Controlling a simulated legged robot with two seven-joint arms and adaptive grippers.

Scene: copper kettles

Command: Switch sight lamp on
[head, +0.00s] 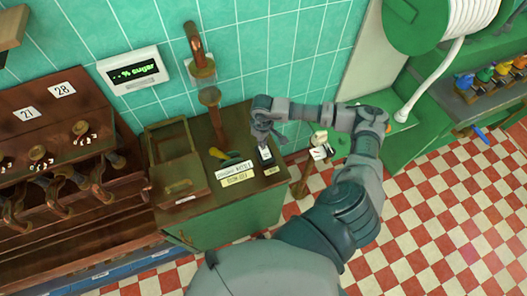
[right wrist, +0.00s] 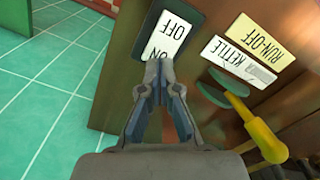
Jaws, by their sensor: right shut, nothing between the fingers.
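The switch (head: 266,154) is a small white plate on the corner of the wooden-topped green cabinet (head: 236,208). In the right wrist view the white plate (right wrist: 172,32) reads OFF at its far end and ON at its near end, upside down. My right gripper (head: 264,136) is shut and empty, just behind the switch in the head view. In the right wrist view its fingertips (right wrist: 159,68) overlap the ON end and partly cover it. I cannot tell whether they touch. No lit lamp is clearly identifiable. My left gripper is not in view.
A yellow-handled lever (right wrist: 258,128) stands beside the switch; it also shows in the head view (head: 218,153). Labels (head: 237,174) read RUN-OFF and KETTLE. A copper pipe (head: 210,98) rises behind. A display (head: 134,70) hangs on the tiled wall. Checkered floor (head: 430,230) is open at right.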

